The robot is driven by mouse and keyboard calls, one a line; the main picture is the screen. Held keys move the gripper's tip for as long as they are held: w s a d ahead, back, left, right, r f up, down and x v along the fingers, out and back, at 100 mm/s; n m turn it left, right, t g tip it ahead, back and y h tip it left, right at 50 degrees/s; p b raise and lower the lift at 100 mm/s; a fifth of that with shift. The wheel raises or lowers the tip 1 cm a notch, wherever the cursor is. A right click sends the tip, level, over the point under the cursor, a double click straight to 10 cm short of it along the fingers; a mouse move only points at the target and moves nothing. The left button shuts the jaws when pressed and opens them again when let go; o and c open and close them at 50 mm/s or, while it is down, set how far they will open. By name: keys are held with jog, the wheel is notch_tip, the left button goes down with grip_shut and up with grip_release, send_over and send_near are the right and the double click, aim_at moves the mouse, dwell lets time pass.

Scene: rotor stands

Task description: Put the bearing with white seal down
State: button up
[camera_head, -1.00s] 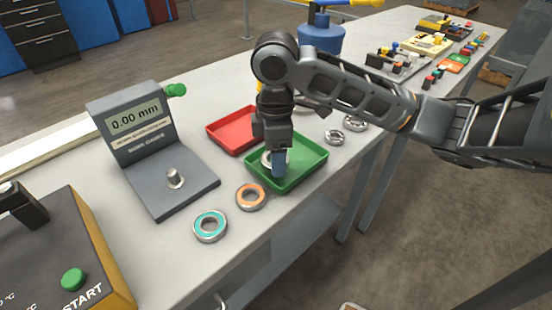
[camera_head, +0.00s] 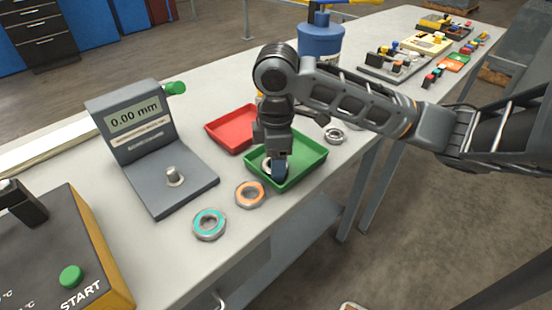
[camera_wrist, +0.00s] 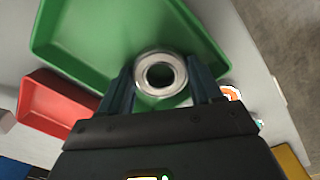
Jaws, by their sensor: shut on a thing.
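The bearing with white seal (camera_wrist: 160,74) is between my gripper's two fingers in the wrist view, a steel ring with a pale face and a dark bore. In the head view it (camera_head: 267,166) shows partly behind a finger. My gripper (camera_head: 275,170) points down over the green tray (camera_head: 305,168) and is shut on the bearing. The green tray also lies beneath the bearing in the wrist view (camera_wrist: 85,35). I cannot tell whether the bearing touches the tray floor.
A red tray (camera_head: 228,131) stands beside the green one. A bearing with orange seal (camera_head: 250,194) and one with teal seal (camera_head: 209,224) lie in front. The bore gauge (camera_head: 150,150) stands at left. A steel bearing (camera_head: 334,136) lies beyond the green tray, near the bench edge.

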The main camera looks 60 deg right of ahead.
jog(key=o, duration=1.1)
jog(key=shift+s+f, duration=0.1)
jog(key=shift+f, duration=0.7)
jog(key=shift+r+p, duration=0.35)
jog(key=shift+r, duration=0.15)
notch_tip(320, 180, up, 13)
jog(key=shift+f+p, duration=0.1)
jog(key=shift+p, duration=0.65)
